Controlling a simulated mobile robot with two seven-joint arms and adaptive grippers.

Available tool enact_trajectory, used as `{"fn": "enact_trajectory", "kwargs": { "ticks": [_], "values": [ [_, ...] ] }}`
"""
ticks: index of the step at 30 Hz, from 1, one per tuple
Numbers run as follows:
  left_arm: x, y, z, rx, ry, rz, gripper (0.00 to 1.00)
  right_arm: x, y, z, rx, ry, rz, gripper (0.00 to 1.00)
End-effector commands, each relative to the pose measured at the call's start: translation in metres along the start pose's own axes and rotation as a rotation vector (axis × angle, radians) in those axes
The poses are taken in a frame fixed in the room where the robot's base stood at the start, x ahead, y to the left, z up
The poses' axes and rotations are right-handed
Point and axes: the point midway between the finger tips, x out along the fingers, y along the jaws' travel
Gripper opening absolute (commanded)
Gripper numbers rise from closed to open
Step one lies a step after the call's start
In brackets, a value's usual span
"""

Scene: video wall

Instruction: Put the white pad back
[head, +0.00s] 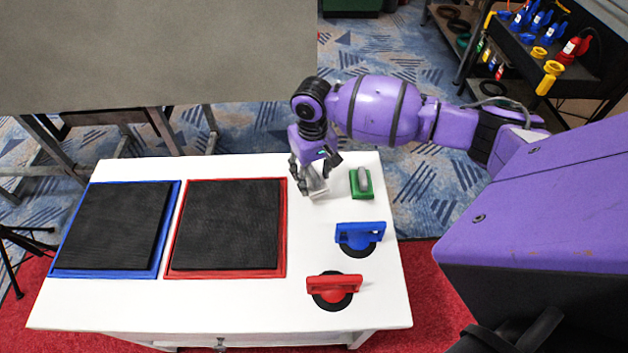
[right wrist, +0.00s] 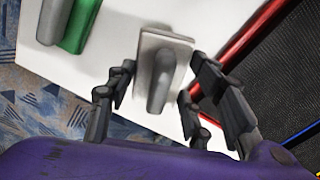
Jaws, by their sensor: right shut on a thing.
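The white pad (head: 319,193), a pale block with a grey handle, is at the back of the white table, right of the red-framed panel. It also shows in the right wrist view (right wrist: 178,45), between the fingers. My right gripper (head: 314,178) reaches down from above and is shut on the white pad. The fingers partly hide the pad, and I cannot tell whether it touches the table. My left gripper is not in view.
A green pad (head: 361,184) with a grey handle lies just right of the white pad. A blue suction lifter (head: 360,235) and a red one (head: 334,285) stand nearer the front. Dark panels lie in a blue frame (head: 163,250) and a red frame (head: 283,245) at left.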

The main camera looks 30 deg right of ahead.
Motion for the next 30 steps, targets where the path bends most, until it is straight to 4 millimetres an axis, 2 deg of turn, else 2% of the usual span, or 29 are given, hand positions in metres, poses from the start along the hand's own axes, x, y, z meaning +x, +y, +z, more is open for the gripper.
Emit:
{"fn": "enact_trajectory", "kwargs": {
  "ticks": [3, 9, 21, 22, 25, 30],
  "values": [
    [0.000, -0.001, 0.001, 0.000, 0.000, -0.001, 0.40, 0.010, 0.007, -0.003, 0.003, -0.001, 0.001, 0.23],
    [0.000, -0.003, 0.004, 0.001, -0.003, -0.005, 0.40, 0.038, 0.007, -0.003, 0.001, -0.001, 0.001, 0.23],
    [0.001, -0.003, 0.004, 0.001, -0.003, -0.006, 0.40, 0.042, 0.007, -0.003, 0.001, 0.002, 0.000, 0.23],
    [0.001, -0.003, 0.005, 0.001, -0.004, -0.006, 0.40, 0.042, 0.007, -0.004, 0.001, 0.002, 0.000, 0.52],
    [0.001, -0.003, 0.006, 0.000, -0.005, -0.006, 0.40, 0.042, 0.007, -0.004, 0.001, 0.002, 0.000, 0.65],
    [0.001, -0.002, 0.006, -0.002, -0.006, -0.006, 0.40, 0.042, 0.007, -0.003, 0.001, 0.002, 0.001, 0.67]
  ]
}}
